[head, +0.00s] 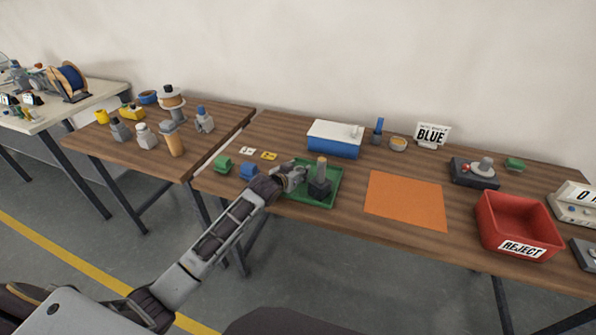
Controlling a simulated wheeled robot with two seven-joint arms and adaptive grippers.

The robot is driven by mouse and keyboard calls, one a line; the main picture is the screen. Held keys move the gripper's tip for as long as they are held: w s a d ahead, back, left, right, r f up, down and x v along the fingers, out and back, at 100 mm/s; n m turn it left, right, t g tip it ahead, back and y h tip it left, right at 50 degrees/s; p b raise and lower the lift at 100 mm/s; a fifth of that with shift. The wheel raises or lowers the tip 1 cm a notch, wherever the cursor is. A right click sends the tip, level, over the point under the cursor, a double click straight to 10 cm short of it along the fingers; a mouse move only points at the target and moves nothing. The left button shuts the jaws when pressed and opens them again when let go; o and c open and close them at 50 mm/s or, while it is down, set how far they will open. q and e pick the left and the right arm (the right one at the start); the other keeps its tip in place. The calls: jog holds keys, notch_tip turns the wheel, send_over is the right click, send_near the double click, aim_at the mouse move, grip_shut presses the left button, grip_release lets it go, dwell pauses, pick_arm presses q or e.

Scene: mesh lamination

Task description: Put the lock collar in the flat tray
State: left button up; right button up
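The green flat tray (331,198) lies on the middle wooden table. A dark block (319,188) with an upright tan post (321,168) stands in it. My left gripper (301,173) is over the tray's left part, just left of the post. It is small and seen from behind, so I cannot tell whether its fingers are open or whether it touches or holds anything. No part is clearly recognisable as the lock collar; it may be hidden by the gripper or too small to tell. My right gripper is not in view.
A green block (223,163) and a blue block (249,171) lie left of the tray. A blue-and-white box (334,139) stands behind it. Right of it are a bare orange mat (405,200) and a red REJECT bin (488,226). Several bottles and posts crowd the left table.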

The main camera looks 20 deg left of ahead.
pick_arm(q)
jog(key=shift+s+r, duration=0.1)
jog(key=shift+r, duration=0.1)
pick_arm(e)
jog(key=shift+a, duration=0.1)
pick_arm(q)
jog(key=shift+v, duration=5.85)
jog(key=shift+s+a, duration=0.1)
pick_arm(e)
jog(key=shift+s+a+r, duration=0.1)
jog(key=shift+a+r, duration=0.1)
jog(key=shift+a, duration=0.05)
pick_arm(q)
jog(key=shift+f, duration=0.1)
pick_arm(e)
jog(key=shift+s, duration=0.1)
